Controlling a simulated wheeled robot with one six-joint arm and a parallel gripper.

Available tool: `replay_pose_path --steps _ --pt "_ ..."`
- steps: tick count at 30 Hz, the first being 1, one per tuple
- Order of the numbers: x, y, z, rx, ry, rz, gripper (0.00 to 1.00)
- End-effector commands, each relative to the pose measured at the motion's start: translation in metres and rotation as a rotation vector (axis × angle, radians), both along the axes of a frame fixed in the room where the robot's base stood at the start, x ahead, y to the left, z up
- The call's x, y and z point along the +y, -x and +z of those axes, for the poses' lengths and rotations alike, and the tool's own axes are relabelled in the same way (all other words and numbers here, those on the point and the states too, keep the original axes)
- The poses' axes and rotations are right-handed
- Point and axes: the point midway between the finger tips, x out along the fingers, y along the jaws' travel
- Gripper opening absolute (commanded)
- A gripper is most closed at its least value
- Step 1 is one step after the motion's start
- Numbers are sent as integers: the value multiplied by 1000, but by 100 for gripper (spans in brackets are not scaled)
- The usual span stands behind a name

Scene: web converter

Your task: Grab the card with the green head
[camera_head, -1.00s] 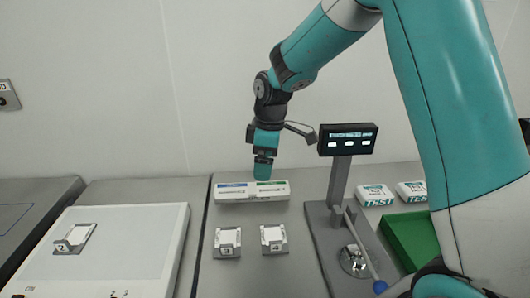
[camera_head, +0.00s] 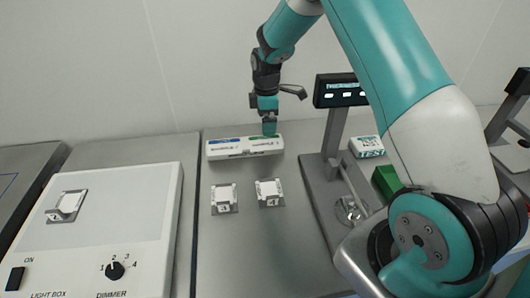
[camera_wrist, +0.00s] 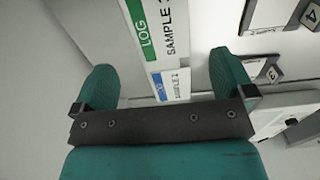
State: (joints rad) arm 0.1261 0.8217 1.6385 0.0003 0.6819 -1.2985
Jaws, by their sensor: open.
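The card with the green head (camera_wrist: 144,35) is marked LOG and stands in a white holder (camera_head: 240,153) at the back of the bench. Beside it in the holder is a card with a blue head (camera_wrist: 160,92). In the head view the green strip is at the holder's right part and the blue strip at its left. My gripper (camera_head: 269,131) is above the green end, pointing down. In the wrist view my gripper (camera_wrist: 164,82) is open, with the cards showing between its two teal fingers. Whether a finger touches the card cannot be told.
Two small numbered stands (camera_head: 225,199) (camera_head: 270,193) sit in front of the holder. A grey post with a dark display (camera_head: 340,90) stands to the right, near my arm. A white light box (camera_head: 95,235) is at the left. A TEST pack (camera_head: 367,147) lies behind the post.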

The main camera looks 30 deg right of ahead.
Motion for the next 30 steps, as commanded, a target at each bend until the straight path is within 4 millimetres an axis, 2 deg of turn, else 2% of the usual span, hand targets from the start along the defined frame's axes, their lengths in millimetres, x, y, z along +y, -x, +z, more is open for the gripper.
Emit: replay_pose_path --steps 1,8,16,24,25,30 --pt "1 0 -15 0 0 1 100" --pt "3 0 -28 0 0 3 100" --pt "4 0 -69 0 0 3 100" --pt "4 0 -70 -1 0 2 100" --pt "4 0 -70 -1 0 2 98" --pt "4 0 -70 0 0 2 59"
